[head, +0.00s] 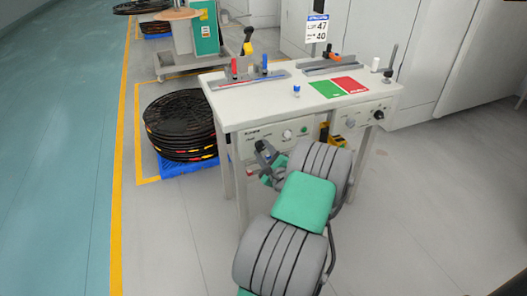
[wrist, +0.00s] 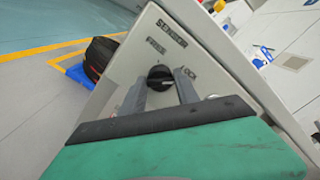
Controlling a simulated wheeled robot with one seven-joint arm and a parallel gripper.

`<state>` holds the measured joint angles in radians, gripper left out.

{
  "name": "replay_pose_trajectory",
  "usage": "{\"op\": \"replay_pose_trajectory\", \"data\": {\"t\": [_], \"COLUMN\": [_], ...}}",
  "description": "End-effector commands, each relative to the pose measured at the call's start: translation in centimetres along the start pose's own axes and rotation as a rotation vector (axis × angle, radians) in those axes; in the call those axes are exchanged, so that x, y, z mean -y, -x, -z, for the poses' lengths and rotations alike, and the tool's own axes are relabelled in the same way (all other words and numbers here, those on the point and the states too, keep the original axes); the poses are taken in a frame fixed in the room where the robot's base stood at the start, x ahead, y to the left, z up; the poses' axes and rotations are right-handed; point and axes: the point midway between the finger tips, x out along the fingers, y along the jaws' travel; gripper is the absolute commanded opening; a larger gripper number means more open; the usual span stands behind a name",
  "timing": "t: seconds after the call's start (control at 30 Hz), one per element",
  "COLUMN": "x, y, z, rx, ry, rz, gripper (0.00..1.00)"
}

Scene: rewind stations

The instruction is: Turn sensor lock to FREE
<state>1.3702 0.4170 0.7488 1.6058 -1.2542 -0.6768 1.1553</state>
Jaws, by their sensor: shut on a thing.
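The sensor lock is a round black knob (wrist: 160,76) on a pale panel, under the word SENSOR in the wrist view. FREE is printed at its upper left and LOCK at its right. My gripper (wrist: 161,90) has one grey finger on each side of the knob and is shut on it. I cannot tell clearly which way the knob points. In the head view my gripper (head: 265,160) is at the lower left of the front panel (head: 272,137) of the white bench (head: 244,108), and it hides the knob there.
A green and red mat (head: 341,87), a small blue-capped bottle (head: 296,90) and guide rails lie on the bench top. Black reels (head: 181,118) are stacked on a blue pallet at the left. Open grey floor (head: 420,210) lies at the right.

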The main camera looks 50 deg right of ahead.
Motion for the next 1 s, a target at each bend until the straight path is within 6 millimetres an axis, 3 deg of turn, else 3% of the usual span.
{"op": "replay_pose_trajectory", "data": {"t": [0.47, 1.0], "x": [-0.14, -0.4], "y": [0.0, 0.01], "z": [0.11, 0.28], "rx": [0.0, 0.0], "ry": [0.109, 0.581], "rz": [0.0, 0.0], "gripper": [0.0, 0.0]}}
